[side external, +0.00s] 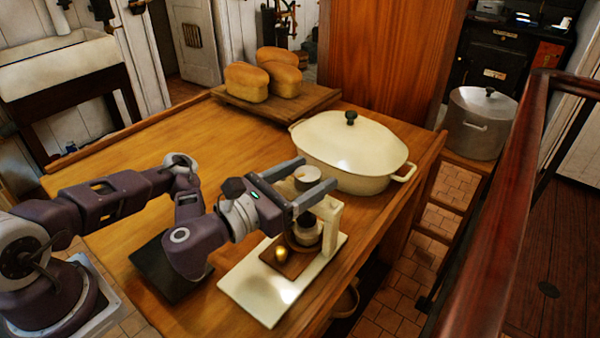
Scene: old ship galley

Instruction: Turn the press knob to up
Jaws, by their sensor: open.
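The press (333,222) is a cream frame on a pale base board near the table's front right edge. A round, pale-topped knob (307,180) shows at the top of the press. My gripper (316,174) is open, with one finger on each side of this knob in the picture. I cannot tell whether the fingers touch it. A dark and pale cylinder (306,230) sits under the press head, on a brown plate (293,262). A small brass piece (280,253) stands on that plate. The near finger and wrist hide part of the press top.
A cream lidded pot (350,155) stands just behind the press. Loaves (247,82) lie on a wooden board at the back. A black flat slab (165,272) lies left of the base board. The table's middle left is clear. A wooden rail (490,240) runs at right.

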